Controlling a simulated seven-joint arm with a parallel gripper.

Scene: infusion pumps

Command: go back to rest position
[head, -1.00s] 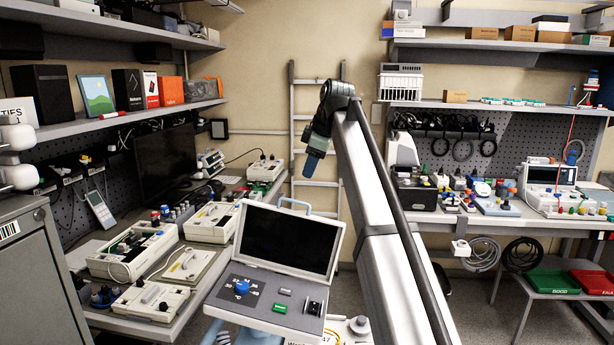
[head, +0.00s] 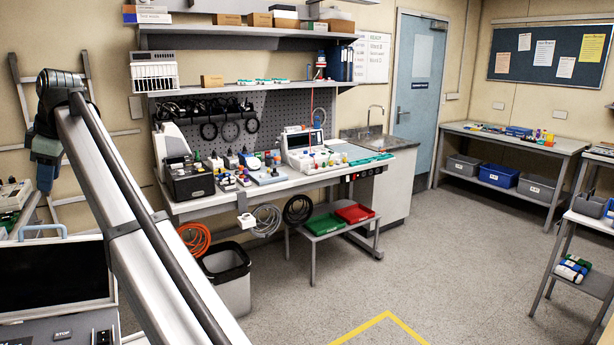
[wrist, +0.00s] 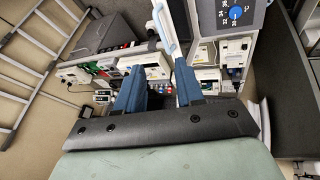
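My gripper (head: 45,178) hangs from my raised arm at the left of the head view, pointing down. It is above the carry handle of the light case with a dark screen (head: 55,275), apart from it. In the wrist view my gripper (wrist: 159,74) has its two blue fingers spread, with nothing held between them. The case's panel with a blue knob (wrist: 235,13) is at the top right there, and its pale handle (wrist: 171,32) shows beyond the fingertips.
A workbench with pumps and bottles (head: 345,160) stands at the back. A bin (head: 228,280) and a low table with a green tray (head: 327,225) and a red tray (head: 355,212) are in front. A ladder (wrist: 25,75) is left in the wrist view.

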